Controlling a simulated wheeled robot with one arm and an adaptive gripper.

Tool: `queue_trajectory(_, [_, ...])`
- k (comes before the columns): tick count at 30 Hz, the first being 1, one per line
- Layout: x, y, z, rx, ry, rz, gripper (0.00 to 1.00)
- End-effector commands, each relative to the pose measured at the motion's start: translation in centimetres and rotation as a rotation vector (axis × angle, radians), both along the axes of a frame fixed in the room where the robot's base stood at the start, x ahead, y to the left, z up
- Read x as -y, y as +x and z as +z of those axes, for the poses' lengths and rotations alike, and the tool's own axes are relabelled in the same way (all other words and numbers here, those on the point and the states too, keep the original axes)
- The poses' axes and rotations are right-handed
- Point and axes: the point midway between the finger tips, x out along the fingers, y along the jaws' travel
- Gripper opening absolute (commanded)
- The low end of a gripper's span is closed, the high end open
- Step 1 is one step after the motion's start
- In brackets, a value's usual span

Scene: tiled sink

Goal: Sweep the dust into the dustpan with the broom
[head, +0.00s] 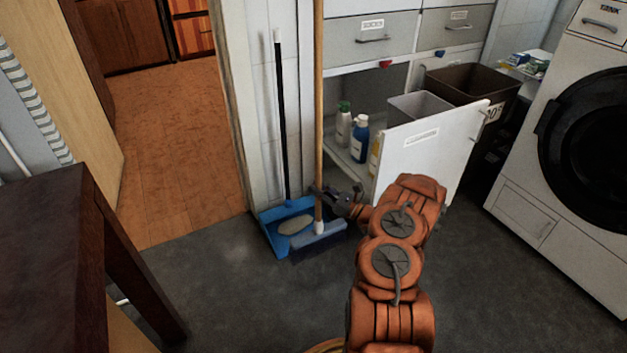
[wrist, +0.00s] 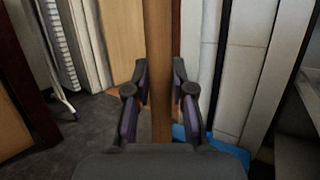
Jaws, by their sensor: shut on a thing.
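The broom (head: 319,110) stands upright, with a long wooden handle, a white collar and a wide blue-grey head at the floor. My gripper (head: 330,196) is shut on the lower handle. In the wrist view, its fingers (wrist: 160,100) lie on both sides of the wooden handle (wrist: 158,50). The blue dustpan (head: 274,235) lies on the floor against the wall, just behind and left of the broom head, with its black handle upright. A flat beige-grey patch, which looks like dust (head: 296,225), shows inside the pan. The broom head hides part of the pan's front.
An open white cabinet door (head: 425,150) stands right of my gripper, with bottles (head: 360,138) on a shelf behind it. A washing machine (head: 570,150) is at the right, a dark wooden table (head: 60,250) at the left. Dark floor in front is clear.

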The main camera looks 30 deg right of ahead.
Motion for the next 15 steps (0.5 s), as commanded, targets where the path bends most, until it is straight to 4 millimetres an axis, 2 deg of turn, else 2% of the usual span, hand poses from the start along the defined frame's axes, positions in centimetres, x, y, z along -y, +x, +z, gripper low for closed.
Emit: queue_trajectory(15, [-0.4,-5.9,0.4,0.0,0.0,-0.004,0.0])
